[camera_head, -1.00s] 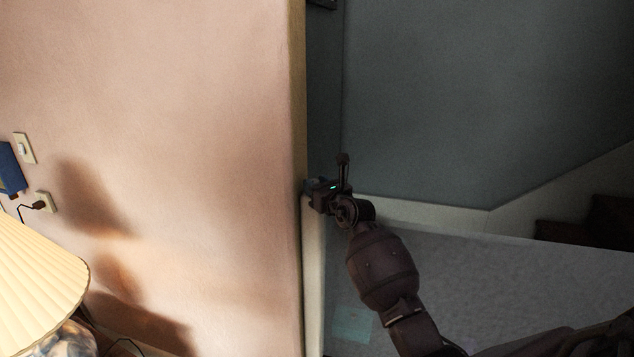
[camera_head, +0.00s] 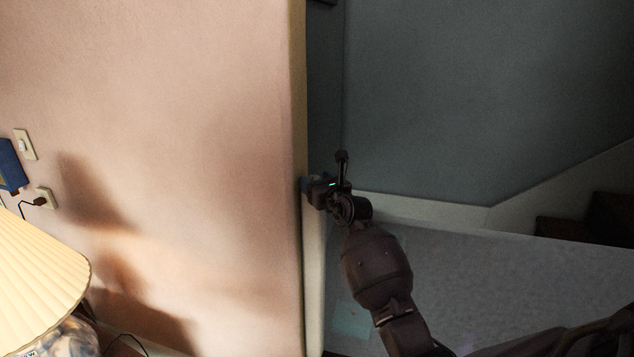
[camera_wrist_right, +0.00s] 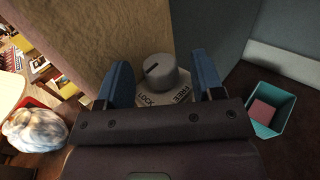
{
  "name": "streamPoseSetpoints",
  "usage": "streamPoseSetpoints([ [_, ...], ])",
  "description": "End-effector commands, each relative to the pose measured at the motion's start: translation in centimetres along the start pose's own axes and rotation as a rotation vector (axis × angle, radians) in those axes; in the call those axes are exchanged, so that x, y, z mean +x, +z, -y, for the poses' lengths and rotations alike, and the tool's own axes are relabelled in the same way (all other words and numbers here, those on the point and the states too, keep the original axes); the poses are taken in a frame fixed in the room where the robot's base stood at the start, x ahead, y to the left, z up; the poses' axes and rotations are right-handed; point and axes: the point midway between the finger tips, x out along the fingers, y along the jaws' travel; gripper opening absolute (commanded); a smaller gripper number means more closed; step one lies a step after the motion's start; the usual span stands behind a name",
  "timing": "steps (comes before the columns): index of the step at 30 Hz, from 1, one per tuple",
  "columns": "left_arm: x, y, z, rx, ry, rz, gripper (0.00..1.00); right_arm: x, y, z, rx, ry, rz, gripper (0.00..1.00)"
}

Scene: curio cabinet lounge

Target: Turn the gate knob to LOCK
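The gate knob (camera_wrist_right: 160,72) is a grey round knob in the right wrist view, with a dark mark on the left part of its face. A pale label plate (camera_wrist_right: 165,99) beside it reads LOCK on the left and FREE on the right. My right gripper (camera_wrist_right: 163,82) is open, with one blue finger on each side of the knob; I cannot tell whether they touch it. In the head view my right gripper (camera_head: 308,186) is at the wall's end, and the knob is hidden there. My left gripper is not in view.
The wall (camera_head: 200,120) ends in a wooden edge beside my gripper. A pleated lamp (camera_head: 40,270) stands at lower left. A teal bin (camera_wrist_right: 270,110) with something pink inside is on the floor at right. Stairs (camera_head: 585,225) show at far right.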

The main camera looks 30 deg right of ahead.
Motion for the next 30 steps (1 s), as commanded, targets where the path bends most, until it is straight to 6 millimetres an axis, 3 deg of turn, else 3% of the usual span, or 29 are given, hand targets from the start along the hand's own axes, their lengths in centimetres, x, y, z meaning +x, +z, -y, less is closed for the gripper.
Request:
streamPoseSetpoints([
  [14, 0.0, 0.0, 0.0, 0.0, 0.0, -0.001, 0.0, 0.0, 0.1, 0.1, -0.002, 0.016, 0.002, 0.61],
  [30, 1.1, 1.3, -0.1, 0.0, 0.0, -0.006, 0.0, 0.1, -0.1, 0.5, -0.005, 0.194, 0.002, 0.61],
])
